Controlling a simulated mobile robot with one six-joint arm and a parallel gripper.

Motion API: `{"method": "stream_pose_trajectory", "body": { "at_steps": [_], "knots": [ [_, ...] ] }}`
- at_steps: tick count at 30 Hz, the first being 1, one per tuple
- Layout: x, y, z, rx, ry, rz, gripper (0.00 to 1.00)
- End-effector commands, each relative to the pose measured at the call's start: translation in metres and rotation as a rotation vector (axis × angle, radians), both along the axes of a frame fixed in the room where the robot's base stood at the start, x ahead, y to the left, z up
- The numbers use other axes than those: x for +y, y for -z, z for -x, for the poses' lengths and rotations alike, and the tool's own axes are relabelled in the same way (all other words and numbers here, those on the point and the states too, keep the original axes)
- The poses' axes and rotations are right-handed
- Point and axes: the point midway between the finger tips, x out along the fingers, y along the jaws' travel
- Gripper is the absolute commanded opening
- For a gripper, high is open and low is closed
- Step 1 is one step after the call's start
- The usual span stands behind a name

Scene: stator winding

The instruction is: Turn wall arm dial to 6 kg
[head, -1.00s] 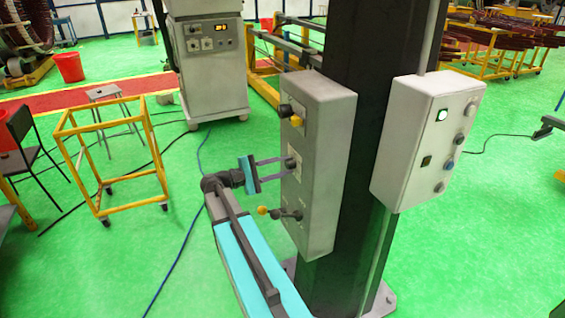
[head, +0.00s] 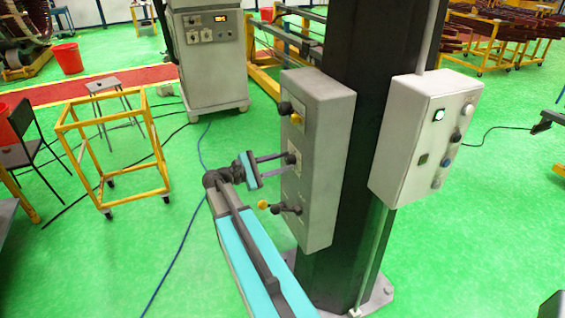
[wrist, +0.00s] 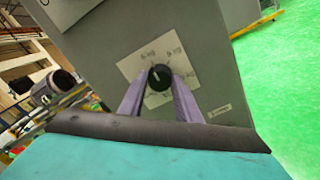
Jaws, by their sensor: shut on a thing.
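The dial is a black knob (wrist: 159,77) with a pale pointer mark, on a white label plate (wrist: 136,68) in the wrist view. Small kg markings ring the knob; one above it to the left looks like 6 kg, but the lettering is blurred. The pointer appears to aim roughly upward in that view. My gripper (wrist: 158,92) has its two fingers on either side of the knob, shut on it. In the head view, my gripper (head: 288,161) reaches from the left to the dial on the middle of the grey box (head: 318,200).
A white control box (head: 408,150) is on the dark column (head: 350,150). A yellow frame cart (head: 110,155) stands left on green floor.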

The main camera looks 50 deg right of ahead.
Motion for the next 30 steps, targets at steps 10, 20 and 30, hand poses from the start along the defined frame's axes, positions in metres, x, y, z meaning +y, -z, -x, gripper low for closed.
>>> {"method": "stream_pose_trajectory", "body": {
  "at_steps": [10,20,30],
  "knots": [
    [0.000,0.001,0.000,0.001,0.001,-0.001,0.49],
    [0.006,0.001,-0.002,0.000,-0.001,-0.001,0.49],
    [0.043,0.003,-0.018,-0.001,-0.003,-0.001,0.49]
  ]
}}
